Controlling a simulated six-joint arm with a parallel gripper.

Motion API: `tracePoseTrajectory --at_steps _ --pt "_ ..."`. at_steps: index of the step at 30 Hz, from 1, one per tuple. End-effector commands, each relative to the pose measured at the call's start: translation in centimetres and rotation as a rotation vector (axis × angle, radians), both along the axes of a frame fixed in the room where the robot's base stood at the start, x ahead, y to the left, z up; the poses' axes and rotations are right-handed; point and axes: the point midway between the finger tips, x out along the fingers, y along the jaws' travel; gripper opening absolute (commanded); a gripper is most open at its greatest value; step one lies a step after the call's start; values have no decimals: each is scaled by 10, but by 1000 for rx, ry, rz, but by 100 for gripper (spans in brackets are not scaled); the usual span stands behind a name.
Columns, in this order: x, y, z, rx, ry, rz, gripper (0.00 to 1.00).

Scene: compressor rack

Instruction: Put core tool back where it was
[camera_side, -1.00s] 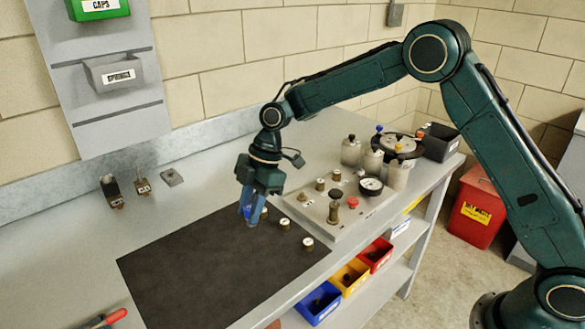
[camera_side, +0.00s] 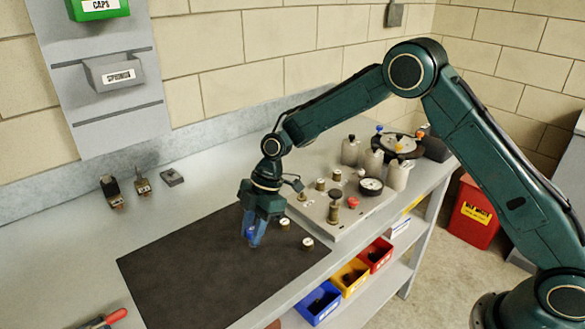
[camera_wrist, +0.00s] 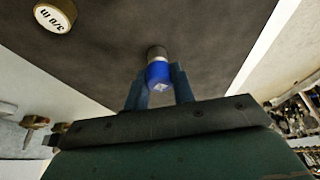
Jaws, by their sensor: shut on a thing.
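My gripper (camera_side: 252,236) is shut on the blue core tool (camera_wrist: 158,74), low over the black mat (camera_side: 200,275) near its right part. In the wrist view the tool is between the two fingers (camera_wrist: 158,88), with a darker grey-brown end pointing away. In the side view the fingers mostly hide the tool. I cannot tell whether its lower end touches the mat.
Two white-topped brass fittings (camera_side: 284,224) (camera_side: 307,243) stand right of my gripper. A grey valve plate (camera_side: 330,215) with knobs and a gauge lies behind them.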

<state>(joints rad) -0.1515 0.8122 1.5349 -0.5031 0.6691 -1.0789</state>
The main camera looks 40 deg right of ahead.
Motion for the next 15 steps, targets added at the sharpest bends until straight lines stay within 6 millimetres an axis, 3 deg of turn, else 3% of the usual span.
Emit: tracePoseTrajectory --at_steps 11,12,15 --pt "0 0 -3 0 -1 -1 0" --pt "0 0 -3 0 -1 -1 33" --pt "0 0 -3 0 -1 -1 47"
